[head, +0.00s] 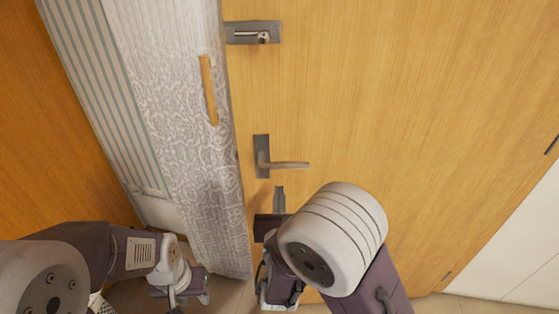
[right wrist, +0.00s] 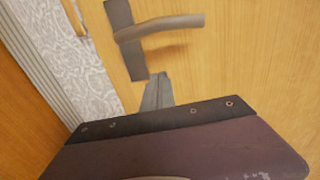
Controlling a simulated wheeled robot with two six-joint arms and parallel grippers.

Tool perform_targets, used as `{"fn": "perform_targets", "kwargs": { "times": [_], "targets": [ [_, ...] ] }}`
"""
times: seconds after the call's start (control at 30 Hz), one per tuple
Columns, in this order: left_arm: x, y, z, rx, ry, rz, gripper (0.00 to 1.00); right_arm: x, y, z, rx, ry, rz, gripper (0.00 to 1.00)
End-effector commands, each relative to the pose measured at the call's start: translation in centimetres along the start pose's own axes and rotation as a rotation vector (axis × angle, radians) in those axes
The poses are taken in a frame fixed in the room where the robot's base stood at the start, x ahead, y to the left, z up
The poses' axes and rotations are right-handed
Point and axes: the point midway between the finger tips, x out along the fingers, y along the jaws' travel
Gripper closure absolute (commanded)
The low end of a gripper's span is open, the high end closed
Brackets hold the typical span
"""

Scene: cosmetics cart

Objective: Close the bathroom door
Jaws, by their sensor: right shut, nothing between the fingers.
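The wooden door (head: 420,130) fills the middle and right of the head view. Its left edge lies beside a white patterned frame (head: 180,120); I cannot tell how wide a gap is between them. The grey lever handle (head: 288,164) is near that edge and also shows in the right wrist view (right wrist: 160,25). My right gripper (head: 279,192) is shut and empty, just below the handle, its tips close to the door face; contact cannot be told. It shows in the right wrist view (right wrist: 158,85) too. My left gripper (head: 183,296) is low at the left, away from the door; its fingers are unclear.
A metal lock plate (head: 254,32) is higher on the door. A narrow wooden slot (head: 208,90) shows in the patterned frame. Striped wall (head: 95,90) and another wooden surface (head: 45,130) are at the left. A white wall (head: 515,240) is at the lower right.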

Motion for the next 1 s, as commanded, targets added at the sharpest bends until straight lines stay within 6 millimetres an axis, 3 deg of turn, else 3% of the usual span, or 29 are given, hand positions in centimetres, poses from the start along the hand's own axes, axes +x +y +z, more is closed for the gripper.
{"fn": "perform_targets", "kwargs": {
  "times": [0.2, 0.4, 0.87, 1.0],
  "targets": [
    [-0.5, 0.0, 0.0, 0.000, -0.003, 0.000, 0.62, 4.7, -0.2, -0.1, 0.002, -0.002, -0.006, 1.00],
    [-1.0, 0.0, 0.0, 0.000, -0.003, 0.000, 0.62, 7.3, -0.1, -0.2, 0.001, -0.003, -0.004, 1.00],
    [-1.0, 0.0, 0.0, 0.000, -0.003, 0.000, 0.62, 8.0, -0.1, -0.3, 0.000, -0.003, -0.004, 1.00],
    [-1.0, 0.0, 0.0, 0.000, -0.003, 0.000, 0.62, 9.1, 0.5, -0.1, -0.004, -0.012, -0.038, 1.00]
  ]
}}
